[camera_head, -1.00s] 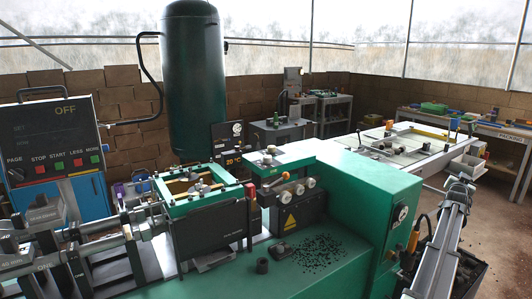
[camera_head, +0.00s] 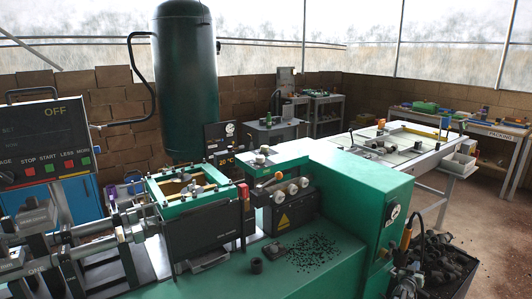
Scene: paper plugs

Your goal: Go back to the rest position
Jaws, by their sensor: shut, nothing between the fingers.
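My gripper is not in view, and no part of my arm shows. The green press machine (camera_head: 335,195) fills the middle and front. Its open-topped green frame (camera_head: 152,190) stands at the centre left above a dark block. The control panel (camera_head: 45,140) at the left reads OFF.
A bin of black lumps (camera_head: 440,262) stands on the floor at the lower right. A tall green tank (camera_head: 185,80) rises behind the machine. A light table (camera_head: 425,153) and a packing bench (camera_head: 490,130) stand at the right, with bare floor (camera_head: 490,225) in front.

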